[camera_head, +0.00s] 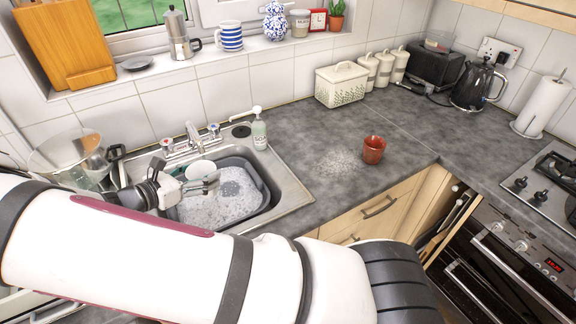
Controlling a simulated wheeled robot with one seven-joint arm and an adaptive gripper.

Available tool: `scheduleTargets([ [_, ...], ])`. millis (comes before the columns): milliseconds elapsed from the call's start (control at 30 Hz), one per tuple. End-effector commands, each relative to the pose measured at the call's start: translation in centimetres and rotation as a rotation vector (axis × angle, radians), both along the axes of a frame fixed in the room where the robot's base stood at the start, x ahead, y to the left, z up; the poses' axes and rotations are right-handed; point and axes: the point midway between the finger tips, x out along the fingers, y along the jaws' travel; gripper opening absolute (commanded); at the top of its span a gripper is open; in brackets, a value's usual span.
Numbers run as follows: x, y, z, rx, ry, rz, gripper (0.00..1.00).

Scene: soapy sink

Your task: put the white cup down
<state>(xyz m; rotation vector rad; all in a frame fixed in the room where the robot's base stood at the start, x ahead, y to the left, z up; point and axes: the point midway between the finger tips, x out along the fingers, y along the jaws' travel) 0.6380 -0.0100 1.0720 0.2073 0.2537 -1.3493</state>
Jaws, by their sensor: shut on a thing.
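My gripper (203,186) is over the left part of the soapy basin (268,187) in the sink. It is shut on a small pale thing, which looks like the white cup (201,168). The cup shows just behind the fingers, above the suds (236,203). The fingers hide part of it, and I cannot tell how far it is above the foam or whether it touches the basin.
A terracotta-coloured cup (373,150) stands on the grey counter (310,127) near its front edge, beside a patch of pale crumbs or foam. A soap bottle (259,134) and the tap (193,135) stand behind the basin. The counter between sink and bread bin (341,86) is mostly clear.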

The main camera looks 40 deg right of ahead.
Motion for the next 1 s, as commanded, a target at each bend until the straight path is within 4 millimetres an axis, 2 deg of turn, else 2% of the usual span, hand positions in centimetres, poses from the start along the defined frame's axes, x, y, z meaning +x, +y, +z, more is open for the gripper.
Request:
scheduleTargets([
  [67,-0.1,-0.6,0.0,-0.001,0.001,-0.009,0.27],
  [167,-0.6,-2.6,-0.1,0.000,0.001,-0.037,0.27],
  [267,-1.6,-6.0,-0.2,0.000,0.003,-0.081,0.27],
  [367,-3.2,-10.2,-0.4,0.001,0.004,-0.135,0.27],
  [500,-6.1,-15.6,-0.7,0.003,0.006,-0.200,0.27],
  [700,-11.0,-22.1,-1.3,0.005,0.005,-0.276,0.27],
  [900,-16.7,-26.8,-2.2,0.005,0.006,-0.340,0.27],
  [1000,-19.5,-28.4,-2.8,0.005,0.007,-0.366,0.27],
])
